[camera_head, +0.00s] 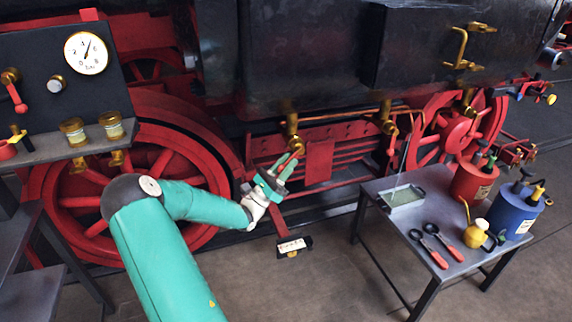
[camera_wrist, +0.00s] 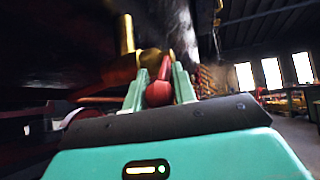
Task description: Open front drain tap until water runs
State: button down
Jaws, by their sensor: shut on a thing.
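A brass drain tap (camera_head: 292,124) with a red lever (camera_head: 296,148) hangs under the black cylinder casing (camera_head: 300,60). A second brass tap (camera_head: 388,126) hangs to its right. My gripper (camera_head: 282,166) is at the left tap, its fingers shut on the red lever. In the wrist view my gripper (camera_wrist: 160,88) has a finger on each side of the lever's round red end (camera_wrist: 158,94). The brass tap body (camera_wrist: 150,60) shows just beyond it. I see no clear stream of water under the tap. The fingers partly hide the lever.
A small metal table (camera_head: 385,256) on the right holds a tray (camera_head: 402,196), red-handled tools (camera_head: 436,250), a brass oil can (camera_head: 474,236), a red can (camera_head: 472,180) and a blue can (camera_head: 516,208). A gauge panel (camera_head: 60,90) stands left. A labelled plate (camera_head: 293,246) is near the floor.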

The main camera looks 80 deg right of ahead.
jog(key=c, duration=1.1)
grip_release()
jog(key=v, duration=1.3)
jog(key=shift+w+a+f, duration=0.15)
jog(key=shift+w+f, duration=0.05)
jog(key=shift+f, duration=0.1)
